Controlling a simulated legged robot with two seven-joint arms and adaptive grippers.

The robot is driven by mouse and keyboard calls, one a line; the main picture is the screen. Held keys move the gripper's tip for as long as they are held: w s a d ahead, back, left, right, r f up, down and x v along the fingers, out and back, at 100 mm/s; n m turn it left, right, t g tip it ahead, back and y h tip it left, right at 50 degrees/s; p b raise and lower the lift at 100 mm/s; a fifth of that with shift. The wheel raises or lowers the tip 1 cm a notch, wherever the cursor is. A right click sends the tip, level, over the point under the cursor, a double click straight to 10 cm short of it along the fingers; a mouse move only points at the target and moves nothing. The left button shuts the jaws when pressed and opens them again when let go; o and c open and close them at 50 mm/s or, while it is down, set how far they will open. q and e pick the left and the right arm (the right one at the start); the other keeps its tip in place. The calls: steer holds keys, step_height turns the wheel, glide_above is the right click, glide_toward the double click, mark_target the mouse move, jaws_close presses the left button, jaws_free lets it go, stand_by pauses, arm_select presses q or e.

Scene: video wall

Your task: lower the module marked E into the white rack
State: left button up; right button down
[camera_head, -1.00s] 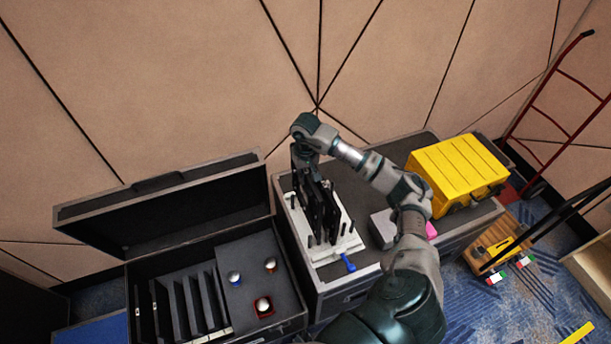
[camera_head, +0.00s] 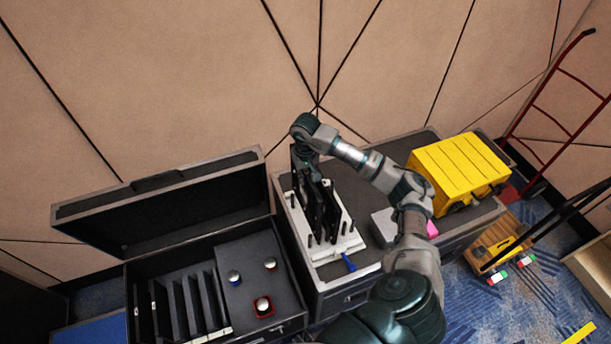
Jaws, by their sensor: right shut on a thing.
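The white rack (camera_head: 348,243) sits on top of the dark case in the middle, with short dark pegs standing up from it. My right gripper (camera_head: 309,178) points down over the rack and is shut on a dark flat module (camera_head: 318,208), which stands upright in or just above the rack. I cannot tell whether the module's lower edge is seated. No letter E can be read on it at this size. The fingertips are largely hidden by the dark module. My left gripper is not in view.
An open case with upright dark panels (camera_head: 190,308) and several round knobs stands at the left. A blue-handled tool (camera_head: 348,262) lies by the rack's front edge. A grey box (camera_head: 384,224) and a yellow case (camera_head: 457,172) lie to the right. A wall rises behind.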

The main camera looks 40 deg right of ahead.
steer(key=shift+f+b, duration=3.3)
steer(key=shift+f, duration=1)
steer(key=shift+f+b, duration=0.4)
steer(key=shift+f, duration=0.1)
steer(key=c, duration=0.6)
jaws_free()
step_height(320, 180, up, 8)
steer(key=p, duration=0.5)
glide_above(305, 193)
steer(key=w+d, duration=0.1)
steer(key=shift+w+d, duration=0.15)
